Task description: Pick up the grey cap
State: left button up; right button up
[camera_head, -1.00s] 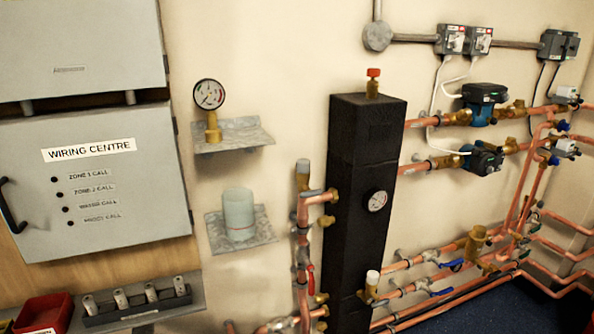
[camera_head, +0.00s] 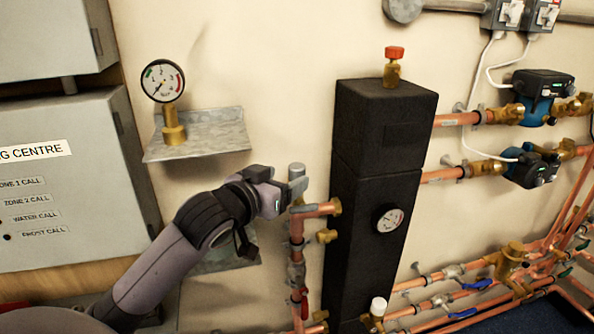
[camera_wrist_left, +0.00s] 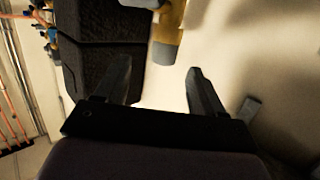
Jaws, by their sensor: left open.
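The grey cap (camera_head: 297,170) sits upright on top of the copper pipework just left of the black column. It also shows in the left wrist view as a pale grey end (camera_wrist_left: 163,53) on a brass fitting (camera_wrist_left: 170,22). My left gripper (camera_head: 293,188) is at the cap, reaching in from the left. In the left wrist view its two fingers (camera_wrist_left: 161,80) are spread apart, with the cap just ahead of the gap between them. The gripper hides part of the fitting under the cap in the head view. My right gripper is not in view.
The black column (camera_head: 375,180) with a gauge stands close on the right. A metal shelf (camera_head: 215,140) with a pressure gauge (camera_head: 170,95) is above my left arm. A lower shelf (camera_head: 225,262) is partly hidden by the arm. A white cap (camera_head: 378,306) is lower right.

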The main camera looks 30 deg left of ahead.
aim_at(292, 173)
pick_arm(q)
jog(key=shift+a+p+x, duration=0.15)
jog(key=shift+p+x, duration=0.05)
jog(key=shift+x, duration=1.15)
jog(key=shift+a+p+x, duration=0.1)
jog(key=shift+p+x, duration=0.1)
jog(key=shift+x, duration=1.2)
jog(key=shift+s, duration=0.1)
jog(key=c, duration=1)
